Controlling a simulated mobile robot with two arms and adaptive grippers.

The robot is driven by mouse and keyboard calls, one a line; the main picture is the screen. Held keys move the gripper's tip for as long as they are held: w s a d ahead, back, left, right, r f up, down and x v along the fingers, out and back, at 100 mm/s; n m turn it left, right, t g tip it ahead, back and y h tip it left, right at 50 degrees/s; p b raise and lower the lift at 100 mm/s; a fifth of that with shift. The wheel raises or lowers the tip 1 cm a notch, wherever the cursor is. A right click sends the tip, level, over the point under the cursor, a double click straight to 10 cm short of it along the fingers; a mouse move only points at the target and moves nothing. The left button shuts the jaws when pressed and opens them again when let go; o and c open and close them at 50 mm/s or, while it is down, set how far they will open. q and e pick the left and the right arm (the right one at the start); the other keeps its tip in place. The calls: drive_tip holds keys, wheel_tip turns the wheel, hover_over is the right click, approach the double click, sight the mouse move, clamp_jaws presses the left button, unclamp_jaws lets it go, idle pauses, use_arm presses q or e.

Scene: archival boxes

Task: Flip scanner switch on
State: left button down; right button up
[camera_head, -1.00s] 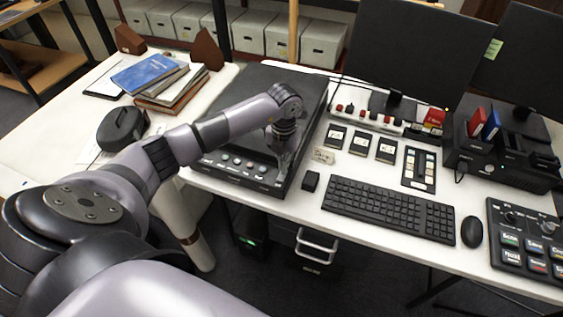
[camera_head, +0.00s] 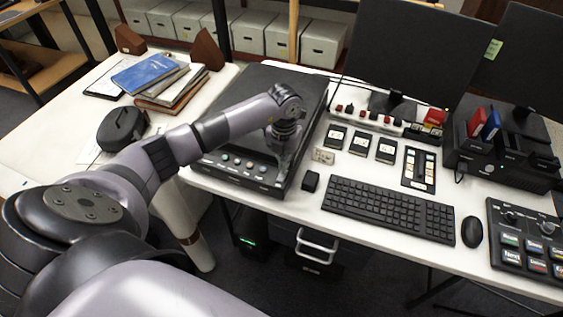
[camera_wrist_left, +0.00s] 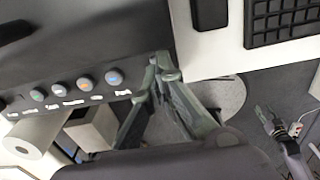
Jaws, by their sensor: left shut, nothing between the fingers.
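The scanner (camera_head: 262,88) is a flat black device on the white desk, with a row of round coloured buttons (camera_head: 236,161) along its front. The buttons also show in the left wrist view (camera_wrist_left: 61,87), with small white labels too blurred to read. My left gripper (camera_wrist_left: 164,66) is shut and empty, with its tips at the scanner's front right corner. In the head view the left gripper (camera_head: 284,163) points down over that corner, partly hidden by its wrist. I cannot make out a switch; the fingers may cover it. What looks like my right gripper (camera_wrist_left: 268,118) hangs over the floor, its jaws unclear.
Right of the scanner are a small black block (camera_head: 310,181), a keyboard (camera_head: 388,206) and a mouse (camera_head: 472,231). Behind are several small dark panels and a monitor (camera_head: 415,55). Books (camera_head: 170,85) lie on the left desk. A strip of bare desk lies beside the scanner.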

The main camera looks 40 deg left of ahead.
use_arm(q)
drive_tip(key=shift+s+f+b, duration=0.1)
drive_tip(key=shift+f+b, duration=0.9)
drive_tip(key=shift+f, duration=0.2)
idle(0.8)
drive_tip(key=shift+r+p, duration=0.8)
drive_tip(key=shift+r, duration=0.1)
drive_tip(key=shift+r+p, duration=1.75)
drive_tip(key=shift+r, duration=0.9)
